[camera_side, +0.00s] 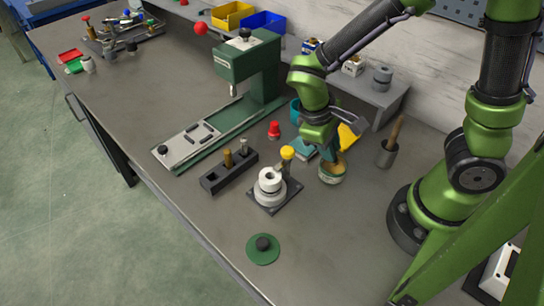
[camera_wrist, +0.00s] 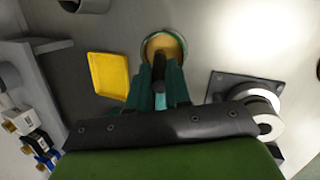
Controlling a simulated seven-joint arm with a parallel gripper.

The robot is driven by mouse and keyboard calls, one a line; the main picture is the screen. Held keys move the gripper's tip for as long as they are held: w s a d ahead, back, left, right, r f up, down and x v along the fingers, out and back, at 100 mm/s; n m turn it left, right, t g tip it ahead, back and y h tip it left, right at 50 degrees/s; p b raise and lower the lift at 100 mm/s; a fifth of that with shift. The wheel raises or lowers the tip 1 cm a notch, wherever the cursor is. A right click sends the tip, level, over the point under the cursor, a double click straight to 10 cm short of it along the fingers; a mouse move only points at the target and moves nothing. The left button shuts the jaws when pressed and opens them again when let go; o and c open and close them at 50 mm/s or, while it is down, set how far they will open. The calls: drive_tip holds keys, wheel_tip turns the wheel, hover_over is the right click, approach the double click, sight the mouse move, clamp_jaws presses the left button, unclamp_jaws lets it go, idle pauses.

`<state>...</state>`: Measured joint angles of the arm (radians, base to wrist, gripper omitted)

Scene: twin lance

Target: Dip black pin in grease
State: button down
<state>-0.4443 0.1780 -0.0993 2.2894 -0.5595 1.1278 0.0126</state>
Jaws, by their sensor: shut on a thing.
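My gripper (camera_wrist: 160,92) has teal fingers shut on the black pin (camera_wrist: 159,66), which shows between the fingertips in the wrist view. The round grease tin (camera_wrist: 145,47), with tan-yellow grease (camera_wrist: 167,41), lies beyond the fingertips, and the pin's far end overlaps the grease there. In the side view my gripper (camera_side: 331,154) points down at the tin (camera_side: 331,178), with its fingertips close over the grease. The pin is hidden in that view. I cannot tell whether its tip touches the grease.
A yellow tray (camera_wrist: 108,74) lies beside the tin. A white spool-like fixture (camera_side: 270,190) on a dark plate stands left of the tin. A dark pin block (camera_side: 222,179), green press (camera_side: 247,72) and grey cup (camera_side: 387,157) stand nearby. The front table area is mostly clear.

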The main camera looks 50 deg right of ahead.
drive_tip(key=shift+r, duration=2.9)
